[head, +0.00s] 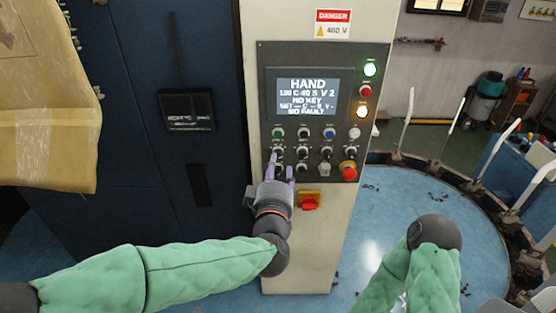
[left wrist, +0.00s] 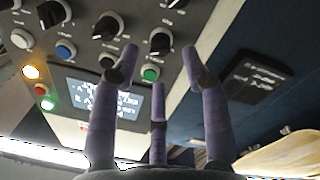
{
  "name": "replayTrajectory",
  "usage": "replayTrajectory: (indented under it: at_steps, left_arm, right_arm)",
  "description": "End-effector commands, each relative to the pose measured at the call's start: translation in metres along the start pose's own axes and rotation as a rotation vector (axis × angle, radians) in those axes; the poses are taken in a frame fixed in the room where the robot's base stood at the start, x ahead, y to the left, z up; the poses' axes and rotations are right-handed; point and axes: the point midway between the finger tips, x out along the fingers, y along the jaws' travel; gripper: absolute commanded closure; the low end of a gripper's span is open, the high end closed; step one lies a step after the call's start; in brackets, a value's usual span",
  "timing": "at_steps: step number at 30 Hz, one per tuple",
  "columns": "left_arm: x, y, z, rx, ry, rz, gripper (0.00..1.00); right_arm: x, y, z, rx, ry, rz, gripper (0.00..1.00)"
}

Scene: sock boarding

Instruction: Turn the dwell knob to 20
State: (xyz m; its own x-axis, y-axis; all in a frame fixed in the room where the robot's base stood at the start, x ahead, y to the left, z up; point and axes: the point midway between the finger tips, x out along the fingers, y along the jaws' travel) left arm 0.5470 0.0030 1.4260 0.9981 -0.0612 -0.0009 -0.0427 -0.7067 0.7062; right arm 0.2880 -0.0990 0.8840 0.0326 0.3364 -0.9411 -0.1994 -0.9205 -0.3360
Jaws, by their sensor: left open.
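The control panel (head: 257,100) carries rows of buttons and knobs below a lit screen (head: 306,94). Knob labels are too small to read, so I cannot tell which is the dwell knob. My left gripper (head: 281,166) is open at the panel's lower left, its purple fingers partly hiding the knobs there. In the left wrist view, a black knob (left wrist: 160,43) shows between the spread fingertips (left wrist: 160,60); contact cannot be told. My right gripper is out of view.
A red emergency button (head: 349,173) and a red switch (head: 309,201) sit at lower right of my left gripper. A dark cabinet stands left, with a cardboard box (head: 45,110) in front. A round blue floor area (head: 390,205) lies right.

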Motion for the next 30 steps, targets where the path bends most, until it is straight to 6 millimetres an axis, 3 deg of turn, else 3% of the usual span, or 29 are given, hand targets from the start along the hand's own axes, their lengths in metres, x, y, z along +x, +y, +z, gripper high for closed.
replayTrajectory:
  at_steps: [7,19,20,24,25,30]
  left_arm:
    - [0.031,0.000,-0.001,-0.001,0.001,-0.001,0.54]
    - [0.038,0.000,0.000,-0.001,-0.001,0.000,0.54]
    - [0.038,0.000,0.000,-0.001,-0.001,0.000,0.57]
    - [0.038,0.000,0.000,0.000,-0.001,0.000,0.96]
    - [0.038,0.000,0.000,0.000,-0.001,0.000,1.00]
    - [0.038,0.000,0.000,-0.001,0.000,0.000,1.00]
  right_arm:
    - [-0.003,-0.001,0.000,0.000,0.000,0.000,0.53]
    - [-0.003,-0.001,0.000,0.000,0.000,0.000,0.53]
    - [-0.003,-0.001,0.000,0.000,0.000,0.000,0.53]
    - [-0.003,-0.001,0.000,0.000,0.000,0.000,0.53]
    - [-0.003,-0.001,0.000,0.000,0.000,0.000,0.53]
    - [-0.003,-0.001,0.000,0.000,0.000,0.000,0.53]
